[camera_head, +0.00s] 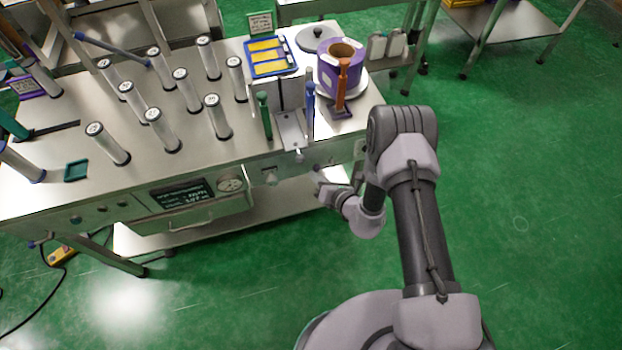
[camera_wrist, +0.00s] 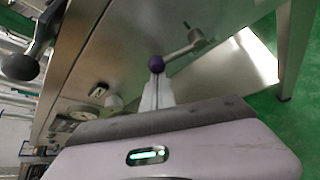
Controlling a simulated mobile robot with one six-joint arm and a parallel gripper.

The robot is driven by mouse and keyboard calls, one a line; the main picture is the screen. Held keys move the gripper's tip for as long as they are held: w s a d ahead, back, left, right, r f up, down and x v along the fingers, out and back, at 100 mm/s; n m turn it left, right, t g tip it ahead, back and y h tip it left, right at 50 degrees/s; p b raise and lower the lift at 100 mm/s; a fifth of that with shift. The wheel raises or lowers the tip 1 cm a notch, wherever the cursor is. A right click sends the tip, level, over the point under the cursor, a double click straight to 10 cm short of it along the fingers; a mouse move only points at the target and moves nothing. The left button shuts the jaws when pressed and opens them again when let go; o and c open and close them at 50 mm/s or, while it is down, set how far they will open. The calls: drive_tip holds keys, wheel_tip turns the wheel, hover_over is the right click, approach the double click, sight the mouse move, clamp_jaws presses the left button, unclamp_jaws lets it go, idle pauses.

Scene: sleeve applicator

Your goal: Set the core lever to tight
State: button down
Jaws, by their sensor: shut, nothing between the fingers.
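The core lever shows in the wrist view as a short metal arm with a dark purple ball knob (camera_wrist: 156,64). It runs up and right from the knob to a round metal hub (camera_wrist: 197,39) on the steel front of the bench. My gripper (camera_wrist: 157,84) is shut and empty, with its fingertips right by the purple knob. I cannot tell whether they touch it. In the head view my gripper (camera_head: 321,184) is low at the bench's front, near its right end. The lever is too small there to make out its setting, and I see no readable setting marks.
A black ball knob (camera_wrist: 20,67) and a dial (camera_wrist: 63,124) are left in the wrist view. Green floor to the right is clear.

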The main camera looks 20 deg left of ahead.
drive_tip(key=shift+w+d+r+m+g+y+b, duration=0.1)
drive_tip(key=shift+w+d+r+m+y+b, duration=0.4)
drive_tip(key=shift+d+r+m+y, duration=0.35)
drive_tip(key=shift+w+d+r+m+g+y+b, duration=0.1)
drive_tip(key=shift+w+d+r+m+y+b, duration=0.3)
drive_tip(key=shift+d+r+m+y, duration=0.45)
drive_tip(key=shift+w+d+r+m+g+y+b, duration=0.1)
drive_tip(key=shift+w+d+r+m+y+b, duration=0.45)
drive_tip(key=shift+r+m, duration=0.5)
drive_tip(key=shift+d, duration=0.1)
